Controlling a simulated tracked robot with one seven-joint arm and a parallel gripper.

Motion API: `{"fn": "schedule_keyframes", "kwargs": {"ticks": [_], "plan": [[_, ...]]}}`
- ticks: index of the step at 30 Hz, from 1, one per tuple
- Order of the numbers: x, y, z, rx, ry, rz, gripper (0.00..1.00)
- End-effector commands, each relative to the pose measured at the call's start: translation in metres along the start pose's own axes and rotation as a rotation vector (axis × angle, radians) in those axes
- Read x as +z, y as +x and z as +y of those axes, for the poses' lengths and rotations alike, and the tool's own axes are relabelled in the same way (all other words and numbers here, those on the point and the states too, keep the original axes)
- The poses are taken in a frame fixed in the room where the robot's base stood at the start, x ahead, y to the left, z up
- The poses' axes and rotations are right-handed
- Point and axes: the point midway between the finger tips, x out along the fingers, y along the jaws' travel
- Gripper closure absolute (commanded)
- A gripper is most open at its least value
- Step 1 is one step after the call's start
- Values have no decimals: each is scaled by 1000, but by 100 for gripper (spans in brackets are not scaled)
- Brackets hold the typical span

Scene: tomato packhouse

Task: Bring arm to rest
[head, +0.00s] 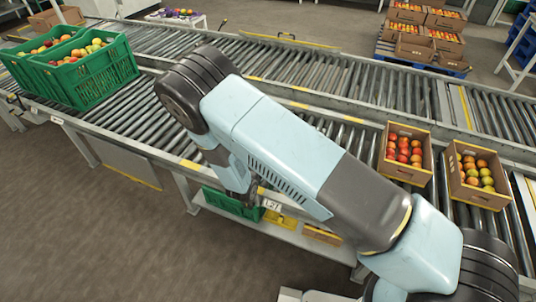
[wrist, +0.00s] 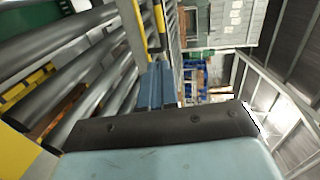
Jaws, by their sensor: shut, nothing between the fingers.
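My arm (head: 285,150) reaches from the lower right across the roller conveyor and folds down at a dark elbow joint (head: 195,85). My gripper (wrist: 158,72) shows in the wrist view as two blue-grey fingers close together, with nothing seen between them. In the head view its end is mostly hidden behind the arm, near the conveyor's front edge. No object is held.
Two green crates (head: 95,75) of tomatoes stand on the conveyor (head: 150,115) at left. Two cardboard boxes (head: 405,172) of tomatoes stand at right. A green crate (head: 228,203) sits on the lower shelf, close to the arm's end. Floor (head: 110,235) at front left is clear.

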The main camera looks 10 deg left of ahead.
Motion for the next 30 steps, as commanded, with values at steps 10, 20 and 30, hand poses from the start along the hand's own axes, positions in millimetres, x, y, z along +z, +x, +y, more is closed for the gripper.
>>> {"fn": "schedule_keyframes", "kwargs": {"ticks": [10,20,30], "plan": [[-3,3,-9,1,33,21,100],[-59,28,-106,-5,434,286,100],[-144,35,-203,-61,926,597,100]]}}
